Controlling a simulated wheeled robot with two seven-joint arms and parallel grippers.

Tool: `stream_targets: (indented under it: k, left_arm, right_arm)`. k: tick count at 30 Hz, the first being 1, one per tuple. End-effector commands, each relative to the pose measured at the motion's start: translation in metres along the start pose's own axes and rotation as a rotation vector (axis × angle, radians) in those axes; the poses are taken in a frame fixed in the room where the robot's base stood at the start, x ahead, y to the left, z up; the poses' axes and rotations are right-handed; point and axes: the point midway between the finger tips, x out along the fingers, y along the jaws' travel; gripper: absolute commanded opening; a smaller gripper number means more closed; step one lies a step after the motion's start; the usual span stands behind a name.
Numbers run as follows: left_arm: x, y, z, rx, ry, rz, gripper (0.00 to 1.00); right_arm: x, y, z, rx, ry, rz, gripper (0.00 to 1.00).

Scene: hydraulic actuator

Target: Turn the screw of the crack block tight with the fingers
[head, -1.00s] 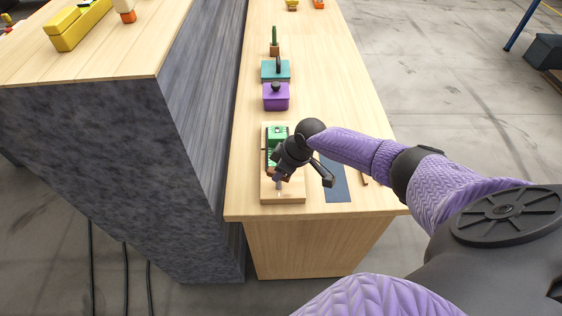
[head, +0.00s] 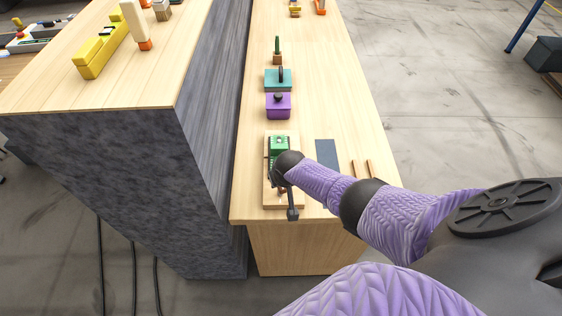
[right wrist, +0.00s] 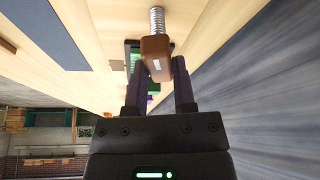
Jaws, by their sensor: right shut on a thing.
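My right gripper (head: 272,182) is over the front part of a wooden board (head: 286,205) on the bench, mostly hidden by its own wrist in the head view. In the right wrist view its two fingers (right wrist: 160,68) are closed on a brown block-shaped piece (right wrist: 155,58). A silvery threaded screw (right wrist: 157,20) runs out from that piece. A green block (head: 280,142) sits at the back of the board; part of it shows beside the left finger in the right wrist view (right wrist: 132,54). How far the screw is in cannot be told. My left gripper is out of view.
A purple lidded box (head: 278,106), a teal block with a dark handle (head: 278,80) and a small green-topped piece (head: 277,50) stand behind the board. A dark blue flat plate (head: 327,154) lies to the right.

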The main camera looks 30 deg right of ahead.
Motion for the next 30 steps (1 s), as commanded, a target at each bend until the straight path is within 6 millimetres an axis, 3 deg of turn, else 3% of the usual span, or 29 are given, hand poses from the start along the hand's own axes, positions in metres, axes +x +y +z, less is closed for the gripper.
stream_targets:
  k: [6, 24, 25, 30]
  left_arm:
    - [-0.0036, 0.0063, -0.0017, -0.005, 0.002, 0.01, 0.59]
    - [-0.0045, -0.0005, 0.0004, -0.002, -0.002, -0.001, 0.59]
    - [-0.0045, -0.0008, 0.0005, -0.002, -0.002, -0.001, 0.59]
    - [-0.0045, -0.0018, 0.0009, -0.002, -0.003, -0.003, 0.59]
  right_arm:
    - [-0.0005, -0.001, -0.0007, 0.071, 0.001, 0.027, 0.0]
    - [-0.0001, -0.0004, -0.001, 0.101, 0.002, 0.041, 0.0]
    - [-0.0001, -0.0004, -0.0011, 0.101, 0.002, 0.041, 0.36]
    - [-0.0001, -0.0004, -0.0008, 0.1, 0.002, 0.041, 0.68]
